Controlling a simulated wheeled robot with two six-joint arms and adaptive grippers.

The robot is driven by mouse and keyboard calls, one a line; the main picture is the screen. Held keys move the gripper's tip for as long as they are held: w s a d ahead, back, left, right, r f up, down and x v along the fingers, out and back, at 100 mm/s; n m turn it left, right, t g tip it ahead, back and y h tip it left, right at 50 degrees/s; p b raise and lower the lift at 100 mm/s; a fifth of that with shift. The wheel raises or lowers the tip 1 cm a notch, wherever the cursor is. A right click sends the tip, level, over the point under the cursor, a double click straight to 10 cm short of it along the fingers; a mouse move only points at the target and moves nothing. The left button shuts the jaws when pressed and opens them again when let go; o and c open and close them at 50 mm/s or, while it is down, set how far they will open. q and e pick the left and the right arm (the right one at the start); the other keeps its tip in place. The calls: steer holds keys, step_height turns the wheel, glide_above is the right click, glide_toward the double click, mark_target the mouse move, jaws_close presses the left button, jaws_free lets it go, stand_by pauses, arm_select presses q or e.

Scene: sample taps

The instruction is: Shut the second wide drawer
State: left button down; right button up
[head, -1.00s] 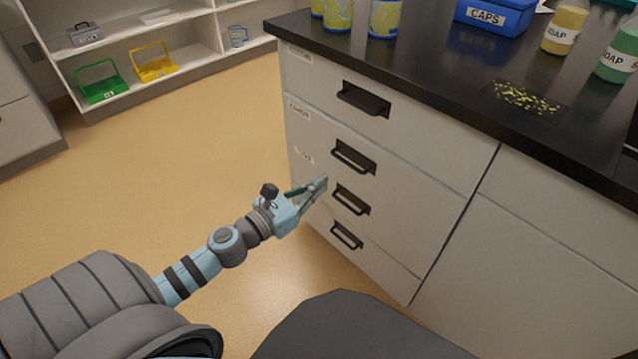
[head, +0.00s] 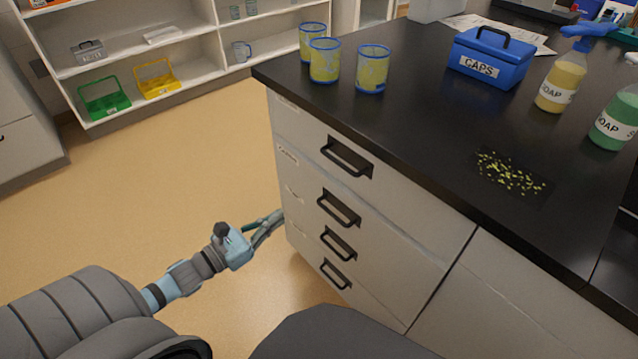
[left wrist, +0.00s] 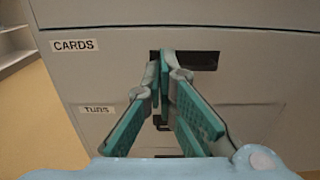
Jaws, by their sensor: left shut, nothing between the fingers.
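The drawer unit has several light grey fronts with black handles. The second wide drawer down (head: 395,237), labelled CARDS in the left wrist view (left wrist: 110,75), looks flush or nearly flush with its neighbours. Its handle (head: 338,209) is black; in the left wrist view it is partly hidden behind my fingers. My left gripper (head: 278,218) is shut and empty, by the left edge of the drawer fronts and left of the second handle. In the left wrist view its fingers (left wrist: 165,75) point at the CARDS front. I cannot tell whether they touch it. My right gripper is out of view.
The black worktop (head: 420,130) above holds yellow-and-blue cups (head: 373,70), a blue CAPS box (head: 492,57), soap bottles (head: 560,82) and a speckled patch (head: 510,175). A white shelf (head: 190,50) stands at the back left. The floor left of the drawers is clear.

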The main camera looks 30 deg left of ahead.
arm_select(q)
steer(key=b, duration=0.3)
glide_toward(330, 183)
steer(key=p+x, duration=0.1)
steer(key=x, duration=0.6)
steer(key=shift+f, duration=0.1)
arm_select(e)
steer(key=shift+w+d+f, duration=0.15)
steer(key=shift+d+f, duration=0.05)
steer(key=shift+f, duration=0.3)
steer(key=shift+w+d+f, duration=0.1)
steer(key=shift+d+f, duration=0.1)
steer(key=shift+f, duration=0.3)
arm_select(q)
steer(key=shift+w, duration=0.1)
steer(key=shift+b+x, duration=0.3)
steer(key=shift+x, duration=0.5)
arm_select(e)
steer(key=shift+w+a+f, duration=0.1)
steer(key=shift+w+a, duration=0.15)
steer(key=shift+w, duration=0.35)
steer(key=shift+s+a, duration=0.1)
